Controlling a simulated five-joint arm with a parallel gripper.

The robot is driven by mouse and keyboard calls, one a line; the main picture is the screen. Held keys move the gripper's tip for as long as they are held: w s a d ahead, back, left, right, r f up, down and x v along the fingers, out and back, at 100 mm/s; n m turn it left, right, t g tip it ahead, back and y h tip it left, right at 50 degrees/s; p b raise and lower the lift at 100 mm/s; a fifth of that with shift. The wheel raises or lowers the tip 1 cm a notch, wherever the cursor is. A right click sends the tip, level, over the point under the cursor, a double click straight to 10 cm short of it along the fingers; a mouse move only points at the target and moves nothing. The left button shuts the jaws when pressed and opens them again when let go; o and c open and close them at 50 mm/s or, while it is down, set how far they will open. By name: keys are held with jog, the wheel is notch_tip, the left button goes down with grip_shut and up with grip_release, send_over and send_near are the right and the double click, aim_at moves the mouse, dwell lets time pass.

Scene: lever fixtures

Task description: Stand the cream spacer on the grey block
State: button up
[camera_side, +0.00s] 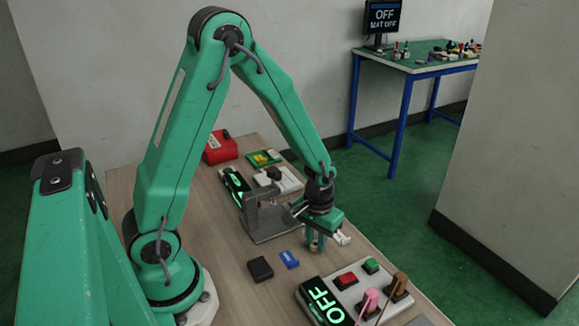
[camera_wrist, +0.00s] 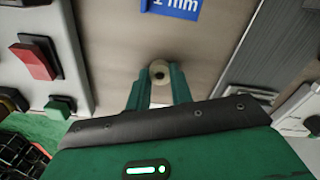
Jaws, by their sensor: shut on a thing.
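The cream spacer (camera_wrist: 159,70) is a small round piece with a dark centre hole, between my fingertips in the wrist view. It shows only as a small pale bit in the side view (camera_side: 317,246). My gripper (camera_side: 316,244) points down and is shut on the spacer, low over the wooden table; I cannot tell whether the spacer touches the table. A grey metal fixture (camera_side: 272,225) with a flat base and upright bracket stands left of my gripper in the side view. Its brushed grey surface lies at right in the wrist view (camera_wrist: 240,40). I cannot tell whether this is the grey block.
A blue tag (camera_side: 289,259) and a dark block (camera_side: 260,268) lie nearby. A control panel (camera_side: 349,291) with red and green buttons and pink and brown levers stands in front. A small white part (camera_side: 342,238) is right of my gripper. A red box (camera_side: 220,147) is at the back.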

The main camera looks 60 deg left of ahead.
aim_at(316, 247)
jog(key=shift+r, duration=0.15)
jog(key=shift+r, duration=0.85)
jog(key=r, duration=0.1)
jog(key=d+r, duration=0.1)
jog(key=shift+s+r, duration=0.2)
jog(key=shift+r, duration=0.15)
jog(key=s+d+r, duration=0.1)
jog(key=d+r, duration=0.1)
jog(key=d, duration=0.1)
jog(key=s+d+r, duration=0.2)
jog(key=d, duration=0.1)
jog(key=s+d+r, duration=0.2)
jog(key=d, duration=0.1)
jog(key=shift+s+r, duration=0.15)
jog(key=shift+s, duration=0.1)
